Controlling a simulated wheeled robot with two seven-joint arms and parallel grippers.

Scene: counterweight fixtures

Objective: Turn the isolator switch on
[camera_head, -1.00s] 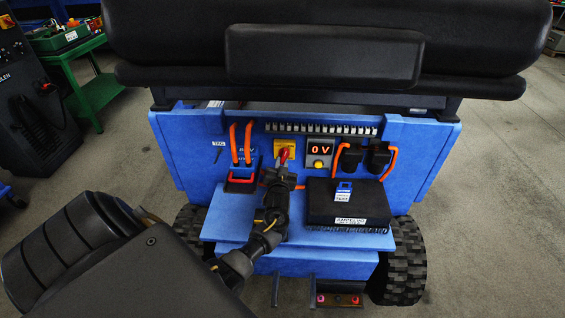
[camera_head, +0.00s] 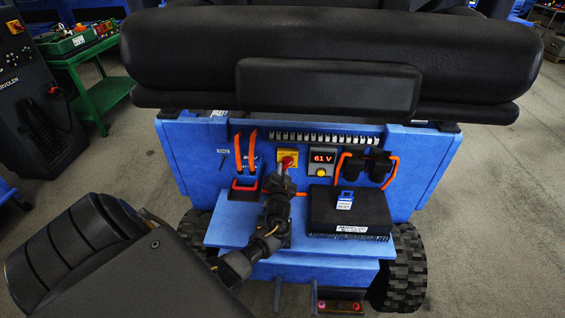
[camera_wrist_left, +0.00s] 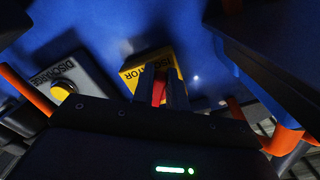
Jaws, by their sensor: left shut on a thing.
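The isolator switch has a yellow plate (camera_head: 281,152) and a red handle (camera_head: 290,160) on the blue rear panel. My left gripper (camera_head: 284,170) reaches it from below and in front. In the left wrist view the gripper (camera_wrist_left: 162,92) is shut on the red handle (camera_wrist_left: 157,92), one dark finger on each side, over the yellow plate (camera_wrist_left: 133,73) marked ISOLATOR. The fingers hide much of the handle, so its exact angle is hard to tell. The voltage display (camera_head: 322,157) reads 61 V. My right gripper is not in view.
A black box (camera_head: 350,208) with a blue tag stands on the blue shelf to the right. Orange cables (camera_head: 246,152) and a red-handled connector (camera_head: 245,188) are left of the switch. Black plugs (camera_head: 379,166) are at the right. A padded black seat (camera_head: 330,85) overhangs the panel.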

